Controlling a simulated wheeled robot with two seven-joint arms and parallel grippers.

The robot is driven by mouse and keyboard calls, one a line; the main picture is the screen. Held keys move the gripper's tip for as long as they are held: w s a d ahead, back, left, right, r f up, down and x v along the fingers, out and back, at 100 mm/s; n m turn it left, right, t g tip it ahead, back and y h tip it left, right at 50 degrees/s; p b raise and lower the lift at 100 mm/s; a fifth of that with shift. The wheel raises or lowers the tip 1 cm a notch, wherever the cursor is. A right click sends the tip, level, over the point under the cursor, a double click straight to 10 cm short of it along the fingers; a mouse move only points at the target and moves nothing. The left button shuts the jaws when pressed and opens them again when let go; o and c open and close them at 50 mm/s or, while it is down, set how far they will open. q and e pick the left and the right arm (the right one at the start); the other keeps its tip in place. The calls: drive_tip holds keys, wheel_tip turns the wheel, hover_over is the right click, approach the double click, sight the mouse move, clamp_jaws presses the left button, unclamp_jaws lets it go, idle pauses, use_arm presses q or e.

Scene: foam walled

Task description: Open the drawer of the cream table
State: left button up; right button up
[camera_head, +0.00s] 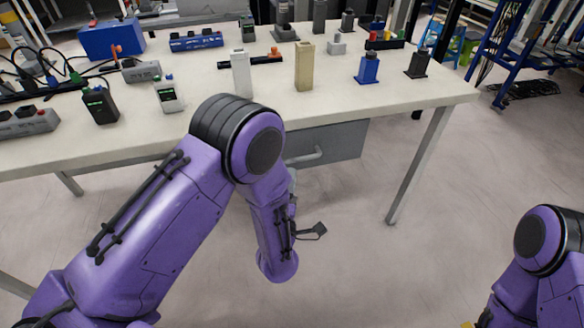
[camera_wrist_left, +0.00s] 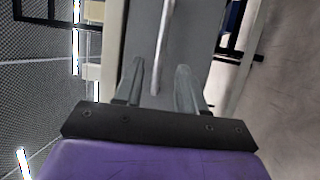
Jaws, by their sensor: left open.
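The cream table (camera_head: 430,92) stands ahead with a grey drawer (camera_head: 340,140) under its top. The drawer front looks flush beneath the table edge, partly hidden by my left arm. A pale bar handle (camera_head: 305,157) sticks out from the drawer front. In the left wrist view, the drawer front (camera_wrist_left: 195,40) fills the middle and the handle (camera_wrist_left: 165,40) runs down between the fingers. My left gripper (camera_wrist_left: 160,66) is open, a finger on each side of the handle, with gaps visible. In the head view my left forearm hides most of that gripper.
The tabletop carries several small devices, including a tan block (camera_head: 304,66), a white block (camera_head: 241,73), a blue device (camera_head: 368,68) and a blue box (camera_head: 112,38). A table leg (camera_head: 419,165) stands right of the drawer. The floor in front is clear.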

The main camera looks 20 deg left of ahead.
use_arm(q)
drive_tip(key=x, duration=0.5)
drive_tip(key=shift+w+a, duration=0.1)
drive_tip(key=shift+w, duration=0.25)
clamp_jaws()
